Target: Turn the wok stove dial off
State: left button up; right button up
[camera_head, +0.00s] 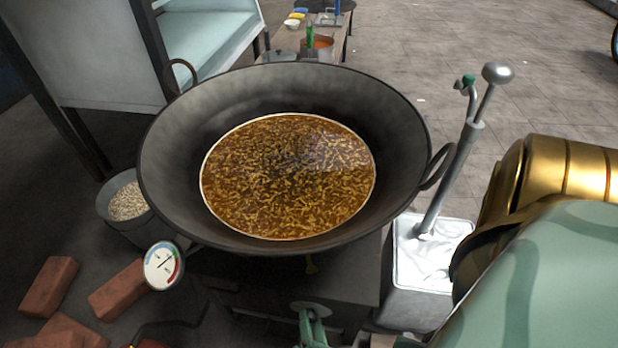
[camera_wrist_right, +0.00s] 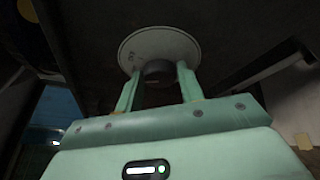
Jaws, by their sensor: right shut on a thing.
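The wok (camera_head: 405,150) sits on the dark stove (camera_head: 350,265), full of brown, bubbling liquid. The stove dial shows at the stove's front as a pale round plate (camera_head: 311,308) in the head view. In the right wrist view the plate (camera_wrist_right: 158,42) has a dark knob at its lower middle. My right gripper (camera_head: 314,322) is at the dial, low in the head view. In the right wrist view its two green fingers (camera_wrist_right: 158,75) are on either side of the dark knob, shut on it. The dial's marks are too small to read. My left gripper is not in view.
A round gauge (camera_head: 163,265) stands at the wok's front left. Red bricks (camera_head: 118,291) lie on the floor at the left, below a bucket of pale grains (camera_head: 128,202). A metal canister (camera_head: 428,270) with a tall lever stands right of the stove, beside my arm.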

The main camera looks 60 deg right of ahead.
jog(key=shift+f+m+t, duration=0.2)
jog(key=shift+m+t, duration=0.2)
jog(key=shift+m, duration=0.3)
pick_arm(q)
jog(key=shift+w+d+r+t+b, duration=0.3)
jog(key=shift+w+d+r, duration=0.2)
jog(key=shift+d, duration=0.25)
pick_arm(e)
jog(key=shift+w+m+t+h, duration=0.1)
jog(key=shift+m+t+h, duration=0.4)
jog(key=shift+m, duration=1.1)
jog(key=shift+a, duration=0.1)
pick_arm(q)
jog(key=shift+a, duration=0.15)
pick_arm(e)
jog(key=shift+r, duration=0.1)
jog(key=o, duration=1)
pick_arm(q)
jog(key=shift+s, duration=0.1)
